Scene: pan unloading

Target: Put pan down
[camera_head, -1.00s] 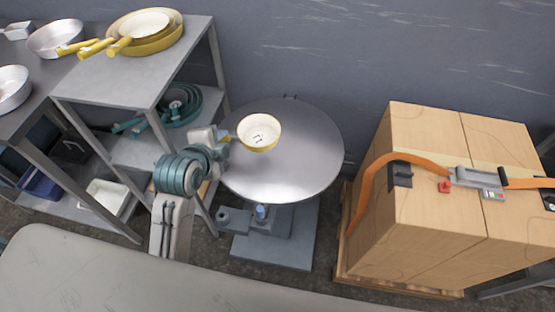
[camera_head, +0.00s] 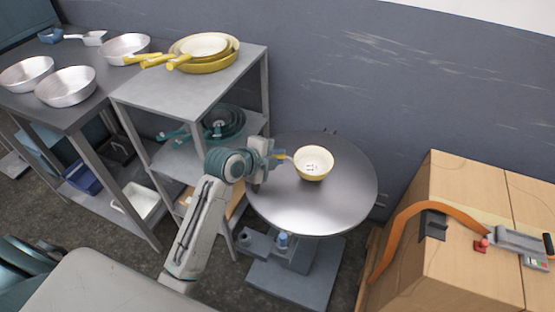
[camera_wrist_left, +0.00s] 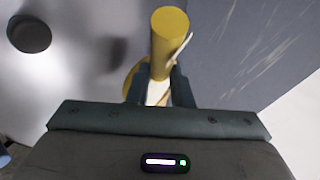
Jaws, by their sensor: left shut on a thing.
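A small yellow pan with a cream inside (camera_head: 313,162) is upright over the back middle of the round grey metal table (camera_head: 310,210). I cannot tell whether its base touches the top. My left gripper (camera_head: 279,156) reaches in from the left and is shut on the pan's handle. In the left wrist view the yellow handle (camera_wrist_left: 168,42) sticks up between the fingers (camera_wrist_left: 157,88), with the pan body mostly hidden. My right gripper is not in view.
A steel shelf (camera_head: 200,88) stands left of the table, with yellow pans (camera_head: 205,52) on top and dark green pans (camera_head: 223,122) below. Strapped cardboard boxes (camera_head: 470,220) stand on the right. The front of the table top is clear.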

